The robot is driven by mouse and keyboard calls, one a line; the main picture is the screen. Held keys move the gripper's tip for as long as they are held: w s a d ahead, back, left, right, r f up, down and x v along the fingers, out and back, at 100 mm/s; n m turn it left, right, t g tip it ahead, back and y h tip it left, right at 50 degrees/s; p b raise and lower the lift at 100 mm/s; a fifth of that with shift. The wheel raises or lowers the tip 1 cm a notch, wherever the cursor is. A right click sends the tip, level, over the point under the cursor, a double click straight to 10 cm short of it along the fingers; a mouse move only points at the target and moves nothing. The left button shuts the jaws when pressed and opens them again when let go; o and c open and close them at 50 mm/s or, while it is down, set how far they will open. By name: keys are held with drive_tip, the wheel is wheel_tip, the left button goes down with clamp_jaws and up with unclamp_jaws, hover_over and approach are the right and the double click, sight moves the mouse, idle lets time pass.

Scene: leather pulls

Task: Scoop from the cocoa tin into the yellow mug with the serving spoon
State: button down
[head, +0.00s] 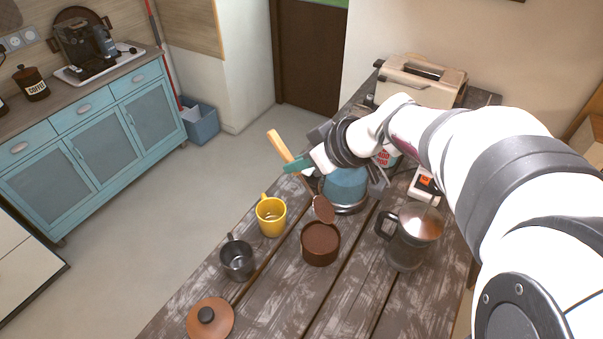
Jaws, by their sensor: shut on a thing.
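My gripper (304,167), with green fingertips, is shut on the serving spoon, whose light wooden handle (279,146) sticks up to the left. The spoon's bowl (323,209) hangs at the back rim of the cocoa tin and looks brown; I cannot tell whether that is cocoa or its own colour, nor whether it touches the tin. The cocoa tin (321,258) is round, brown and open, with brown powder near its top. The yellow mug (271,220) stands upright to the left of the tin, and the inside that shows looks empty.
A dark grey mug (237,262) and a brown lid with a black knob (211,319) are at front left. A metal-lidded jug (408,243) stands right of the tin. A blue kettle (346,187) is behind it, under my arm. The front middle of the table is clear.

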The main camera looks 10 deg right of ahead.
sight(282, 151)
drive_tip(key=shift+w+a+r+m+g+h, duration=0.35)
drive_tip(key=shift+w+a+r+h, duration=0.35)
drive_tip(key=shift+w+a+r, duration=0.3)
drive_tip(key=shift+m+g+h, duration=0.35)
drive_tip(key=shift+m+h, duration=0.35)
drive_tip(key=shift+m, duration=0.15)
drive_tip(key=w+a, duration=0.1)
drive_tip(key=w+f, duration=0.1)
drive_tip(key=w, duration=0.1)
drive_tip(key=w+a+f, duration=0.1)
drive_tip(key=w, duration=0.1)
drive_tip(key=shift+w+a+f, duration=0.15)
drive_tip(key=shift+w+a, duration=0.05)
drive_tip(key=shift+a, duration=0.15)
drive_tip(key=w+a+f+m+g+h, duration=0.25)
drive_tip(key=w+a+f+m, duration=0.25)
drive_tip(key=w+f+m, duration=0.55)
drive_tip(key=shift+w+d+r+n+t+y, duration=0.2)
drive_tip(key=shift+w+d+r+t+y, duration=0.15)
drive_tip(key=shift+d, duration=0.5)
drive_tip(key=shift+w+d+r+n+t+y, duration=0.2)
drive_tip(key=shift+d+r+y, duration=0.25)
drive_tip(key=shift+d, duration=0.4)
drive_tip(key=shift+w+d+r+n+t+y, duration=0.25)
drive_tip(key=shift+w+d+r+y, duration=0.15)
drive_tip(key=shift+d, duration=0.45)
drive_tip(key=shift+s, duration=0.15)
